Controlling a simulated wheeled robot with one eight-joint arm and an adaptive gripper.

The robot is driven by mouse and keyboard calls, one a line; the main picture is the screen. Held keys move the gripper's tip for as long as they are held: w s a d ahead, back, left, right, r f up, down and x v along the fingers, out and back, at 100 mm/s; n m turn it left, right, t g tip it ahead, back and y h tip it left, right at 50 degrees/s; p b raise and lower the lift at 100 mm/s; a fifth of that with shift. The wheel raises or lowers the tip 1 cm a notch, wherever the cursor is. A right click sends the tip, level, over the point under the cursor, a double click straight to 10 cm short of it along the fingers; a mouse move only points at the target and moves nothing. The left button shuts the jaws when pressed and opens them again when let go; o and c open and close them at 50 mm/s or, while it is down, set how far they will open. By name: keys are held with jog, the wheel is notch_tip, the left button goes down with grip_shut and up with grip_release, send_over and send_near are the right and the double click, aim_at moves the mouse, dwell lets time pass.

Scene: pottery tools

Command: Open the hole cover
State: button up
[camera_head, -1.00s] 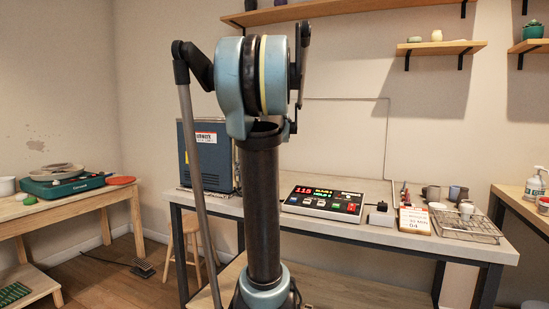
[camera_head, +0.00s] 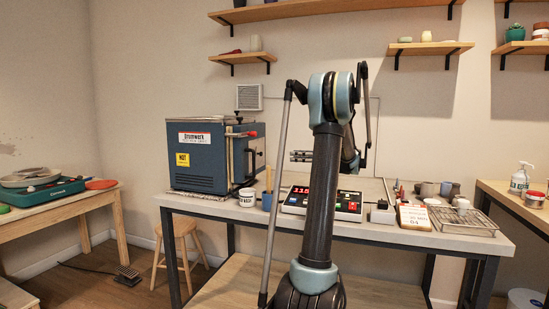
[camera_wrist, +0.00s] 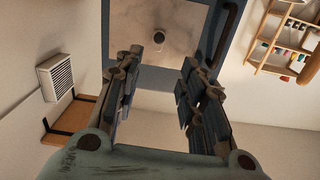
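The blue kiln (camera_head: 195,160) stands at the left of the workbench, with a yellow label on its front. A red-tipped handle (camera_head: 246,134) and dark fittings are on its right side. In the wrist view, a pale panel with a blue frame (camera_wrist: 120,22) is ahead, and a small dark round peg (camera_wrist: 158,38) stands out from it; I cannot tell for sure whether this is the hole cover. My gripper (camera_wrist: 160,88) is open and empty, its fingers apart and short of the peg.
A white mug (camera_head: 247,197) and a blue cup (camera_head: 267,201) stand in front of the kiln. A control box (camera_head: 350,206) with a red display sits behind my arm. A wire rack (camera_head: 465,221) is at the right. A vent (camera_wrist: 58,77) is on the wall.

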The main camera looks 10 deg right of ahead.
jog(key=x, duration=1.7)
jog(key=shift+n, duration=0.3)
jog(key=shift+w+r, duration=0.1)
grip_shut()
